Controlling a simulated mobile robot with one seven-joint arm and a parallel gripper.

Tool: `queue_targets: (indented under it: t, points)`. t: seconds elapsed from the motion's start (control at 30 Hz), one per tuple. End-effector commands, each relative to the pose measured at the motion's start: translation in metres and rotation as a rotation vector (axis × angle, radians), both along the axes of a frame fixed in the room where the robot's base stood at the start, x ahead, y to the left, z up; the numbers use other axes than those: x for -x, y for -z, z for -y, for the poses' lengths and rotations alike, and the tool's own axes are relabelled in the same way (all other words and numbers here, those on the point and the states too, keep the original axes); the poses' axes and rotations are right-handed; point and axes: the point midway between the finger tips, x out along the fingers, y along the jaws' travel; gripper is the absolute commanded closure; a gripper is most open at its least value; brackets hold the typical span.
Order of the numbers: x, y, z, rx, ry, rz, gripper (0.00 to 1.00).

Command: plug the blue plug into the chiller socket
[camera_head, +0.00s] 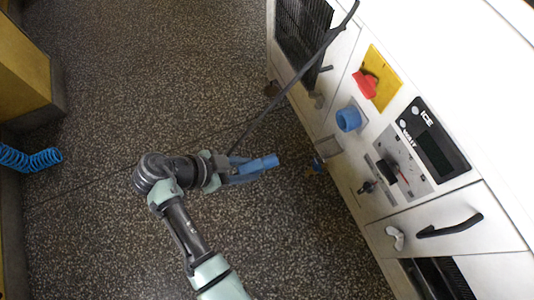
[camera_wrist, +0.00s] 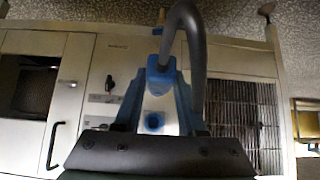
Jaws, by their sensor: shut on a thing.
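The blue plug (camera_head: 265,161) is held in my gripper (camera_head: 250,168), whose blue fingers are shut on it. Its nose points right, toward the machine, and it is in the air, apart from the socket. The chiller socket (camera_head: 348,119) is a blue round fitting on a grey plate on the machine's white front, up and right of the plug. In the wrist view the plug (camera_wrist: 161,72) sits between the fingers, with its thick grey cable looping over it. The plug's front face is not clearly visible.
The dark cable (camera_head: 296,79) runs from the gripper up to the top right. Around the socket are a red switch on a yellow plate (camera_head: 378,77), a hinged flap (camera_head: 328,148), a display (camera_head: 433,140) and a black handle (camera_head: 450,227). Open floor (camera_head: 110,110) lies left.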

Motion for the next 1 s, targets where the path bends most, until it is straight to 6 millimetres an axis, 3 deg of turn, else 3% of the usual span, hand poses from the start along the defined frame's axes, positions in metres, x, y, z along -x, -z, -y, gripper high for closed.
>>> queue_targets:
  t: [0.17,0.53,0.7,1.0]
  points:
    - [-0.001,-0.012,-0.002,0.0,0.004,0.003,1.0]
    - [-0.027,-0.063,0.069,-0.001,0.006,0.003,1.0]
    - [-0.031,-0.068,0.085,0.002,0.002,0.003,1.0]
    - [-0.032,-0.067,0.086,0.002,-0.001,0.003,1.0]
